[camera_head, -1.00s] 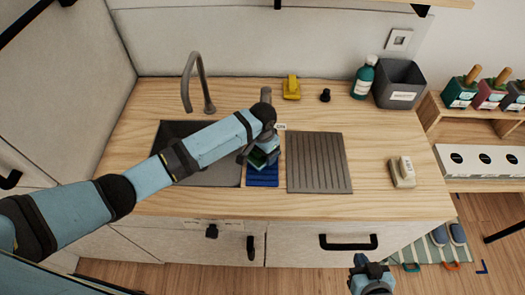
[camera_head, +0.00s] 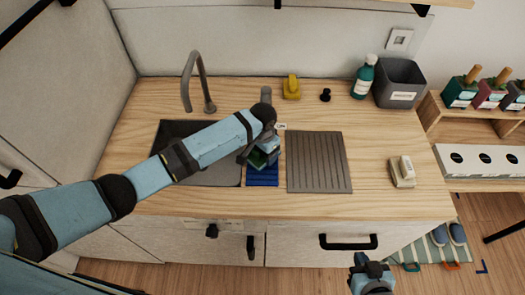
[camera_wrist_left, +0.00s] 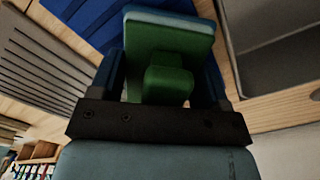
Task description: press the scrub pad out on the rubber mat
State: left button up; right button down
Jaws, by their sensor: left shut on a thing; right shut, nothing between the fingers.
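My left gripper (camera_head: 258,160) is shut on the scrub pad, which has a green body and a pale blue layer. The green scrub pad (camera_wrist_left: 170,45) fills the space between the fingers in the left wrist view. In the head view the pad is mostly hidden by the gripper. The blue rubber mat (camera_head: 262,180) lies on the counter between the sink and the grey ribbed board; it also shows behind the pad in the left wrist view (camera_wrist_left: 88,18). The pad is over the mat; I cannot tell whether they touch. My right gripper (camera_head: 371,271) is shut and empty, low in front of the counter.
The dark sink (camera_head: 205,178) is left of the mat, with a tall tap (camera_head: 190,75) behind. The ribbed board (camera_head: 318,162) is right. A yellow object (camera_head: 291,87), green bottle (camera_head: 364,77), grey bin (camera_head: 399,84) and pale block (camera_head: 402,172) stand further off.

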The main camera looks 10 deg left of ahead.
pick_arm(q)
jog(key=shift+s+f, duration=0.1)
jog(key=shift+f, duration=0.4)
dwell(0.8)
jog(key=shift+r, duration=0.1)
notch_tip(320, 180, up, 2)
jog(key=shift+r+p, duration=0.15)
jog(key=shift+p, duration=1.1)
notch_tip(320, 180, up, 3)
jog(key=shift+f+p, duration=0.15)
jog(key=shift+p, duration=0.9)
jog(key=shift+r, duration=1)
